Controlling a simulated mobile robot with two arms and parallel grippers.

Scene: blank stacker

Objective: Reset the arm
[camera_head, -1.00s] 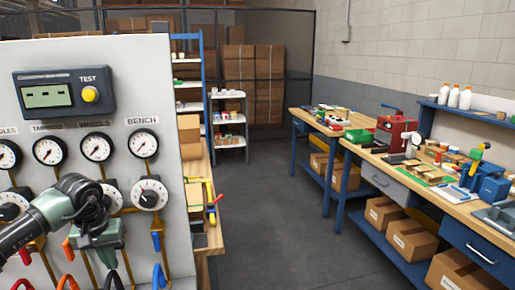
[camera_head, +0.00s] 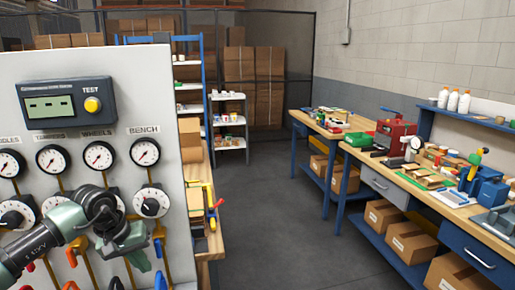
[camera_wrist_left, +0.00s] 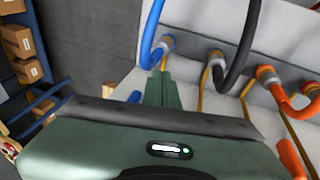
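My left arm comes in from the lower left in the head view, in front of a white gauge panel (camera_head: 110,80). My left gripper (camera_head: 140,262) is at the panel's lower right, below the BENCH gauge (camera_head: 145,152) and its black-and-white knob (camera_head: 151,202). In the left wrist view the green fingers (camera_wrist_left: 165,88) look closed together, with nothing seen between them. A blue hose (camera_wrist_left: 150,38) and a black hose (camera_wrist_left: 240,50) hang from fittings just beyond them. Whether the fingers touch a hose is unclear. My right gripper is not in view.
A wooden bench (camera_head: 212,240) with boxes stands right behind the panel. Open grey floor (camera_head: 285,220) lies in the middle. A blue-framed workbench (camera_head: 455,212) with a red machine (camera_head: 395,136) and tools runs along the right wall. Shelves and cartons stand at the back.

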